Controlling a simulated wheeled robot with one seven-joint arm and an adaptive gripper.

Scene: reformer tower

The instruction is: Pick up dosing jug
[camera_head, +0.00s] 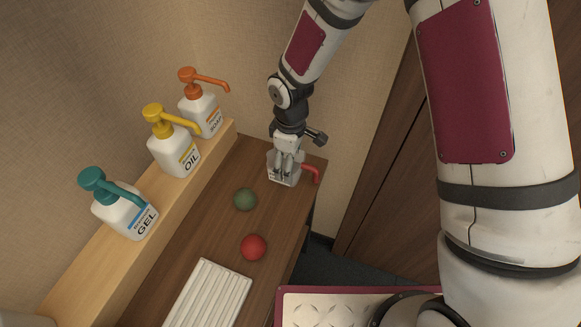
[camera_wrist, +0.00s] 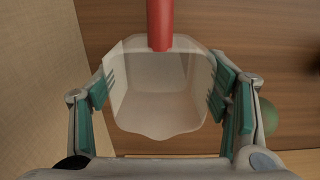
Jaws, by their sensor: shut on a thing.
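The dosing jug (camera_head: 284,178) is a clear, squarish jug with a red handle. It is at the far end of the brown table in the head view. In the wrist view the jug (camera_wrist: 162,103) lies between my fingers, with its red handle (camera_wrist: 160,24) at the top and its spout toward the bottom. My gripper (camera_head: 287,163) reaches down over the jug. In the wrist view my gripper (camera_wrist: 162,93) has its teal pads against the jug's two side walls, shut on it. The jug looks empty. I cannot tell whether its base touches the table.
A green ball (camera_head: 245,199) and a red ball (camera_head: 253,247) lie on the table (camera_head: 203,240), with a white ribbed tray (camera_head: 208,298) nearer. A raised wooden shelf (camera_head: 102,254) at left holds pump bottles marked gel (camera_head: 129,215), oil (camera_head: 175,153) and soap (camera_head: 203,115). Walls stand close behind.

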